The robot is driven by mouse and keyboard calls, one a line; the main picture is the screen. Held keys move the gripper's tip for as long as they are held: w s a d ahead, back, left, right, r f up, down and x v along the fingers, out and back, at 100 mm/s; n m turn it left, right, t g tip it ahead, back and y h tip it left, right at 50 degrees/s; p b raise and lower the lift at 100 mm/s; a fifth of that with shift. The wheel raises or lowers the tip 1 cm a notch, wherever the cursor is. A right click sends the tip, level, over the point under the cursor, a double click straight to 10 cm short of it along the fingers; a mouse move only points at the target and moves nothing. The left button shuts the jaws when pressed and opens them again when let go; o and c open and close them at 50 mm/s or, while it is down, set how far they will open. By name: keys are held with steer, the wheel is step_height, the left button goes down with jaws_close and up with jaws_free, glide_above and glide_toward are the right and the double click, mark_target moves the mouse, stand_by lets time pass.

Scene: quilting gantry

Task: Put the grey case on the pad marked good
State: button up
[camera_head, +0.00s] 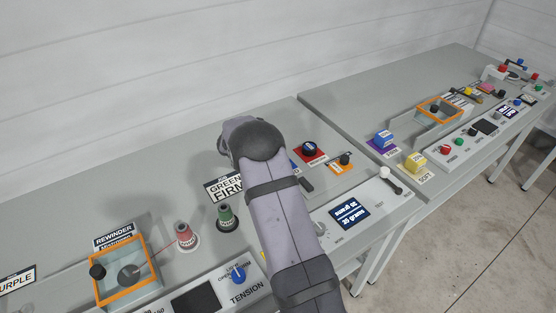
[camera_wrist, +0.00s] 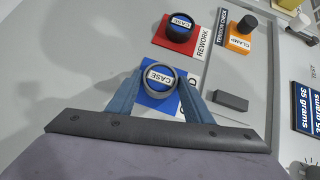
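The grey case (camera_wrist: 160,92) is a short round piece with a grey rim and a blue CASE label on top. In the wrist view it is over the blue pad (camera_wrist: 147,101), at or just above its surface; I cannot tell if it touches. In the head view my arm hides the case and most of the blue pad.
A dark case (camera_head: 309,149) stands on the red REWORK pad beside the blue one. An orange clamp block (camera_head: 345,159) and a dark grey bar (camera_wrist: 231,101) are nearby. The display reading 35 grams (camera_head: 349,212) is to the right. Red (camera_head: 186,236) and green (camera_head: 227,218) spools stand left.

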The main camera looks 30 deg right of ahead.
steer(key=shift+o, duration=0.9)
steer(key=shift+r, duration=0.1)
steer(key=shift+r, duration=0.2)
steer(key=shift+a+r, duration=0.15)
steer(key=shift+a, duration=0.15)
steer(key=b+v, duration=0.2)
steer(key=v, duration=0.9)
steer(key=shift+r, duration=0.15)
